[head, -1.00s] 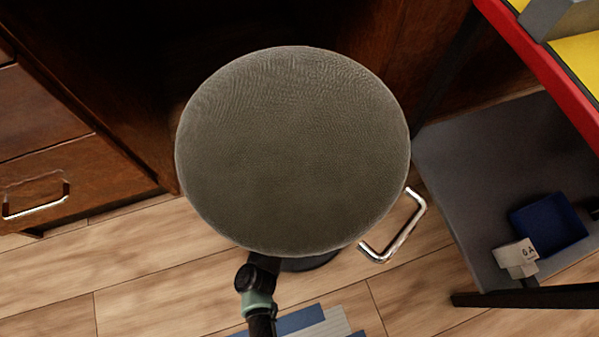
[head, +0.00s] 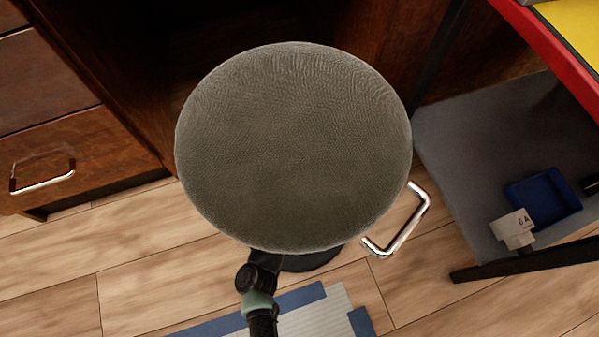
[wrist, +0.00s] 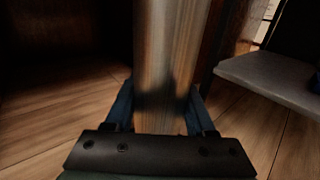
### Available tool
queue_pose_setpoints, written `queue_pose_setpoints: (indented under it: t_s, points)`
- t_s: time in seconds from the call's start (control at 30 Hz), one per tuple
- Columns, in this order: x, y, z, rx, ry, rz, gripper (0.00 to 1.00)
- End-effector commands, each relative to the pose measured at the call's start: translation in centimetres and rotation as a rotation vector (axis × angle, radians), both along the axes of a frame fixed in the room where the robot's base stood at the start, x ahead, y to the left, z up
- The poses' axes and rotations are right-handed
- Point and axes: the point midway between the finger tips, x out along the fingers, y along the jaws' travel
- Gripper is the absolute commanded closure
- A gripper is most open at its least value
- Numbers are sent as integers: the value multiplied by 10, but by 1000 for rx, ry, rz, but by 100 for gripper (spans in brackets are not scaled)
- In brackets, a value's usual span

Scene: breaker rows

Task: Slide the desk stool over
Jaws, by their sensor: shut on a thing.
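The desk stool has a round grey-brown padded seat (head: 293,148) that fills the middle of the head view. A bent metal handle (head: 403,225) sticks out at its lower right. A dark part of its base shows under the near rim. In the wrist view, the stool's shiny upright post (wrist: 168,50) stands between the blue fingers of my gripper (wrist: 160,105), which is shut on it. In the head view my arm reaches under the seat's near edge, and the seat hides my fingers.
A dark wooden desk with drawers (head: 60,150) stands at left, with a dark opening behind the stool. At right, a red-edged bench has a grey lower shelf (head: 470,150) holding a blue bin (head: 545,197) and a white part (head: 512,224). A blue-and-white mat (head: 310,318) lies on the wooden floor nearby.

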Motion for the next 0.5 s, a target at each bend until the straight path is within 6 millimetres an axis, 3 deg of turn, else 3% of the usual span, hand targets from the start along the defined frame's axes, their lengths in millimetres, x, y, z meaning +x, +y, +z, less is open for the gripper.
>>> queue_pose_setpoints:
  t_s: [0.17,0.2,0.37,0.5]
  points:
    - [-2,-1,-1,-1,1,-4,100]
    - [-2,-1,-1,-1,1,-4,41]
    - [-1,-1,-1,-1,1,-3,12]
    - [-1,0,0,0,1,-2,10]
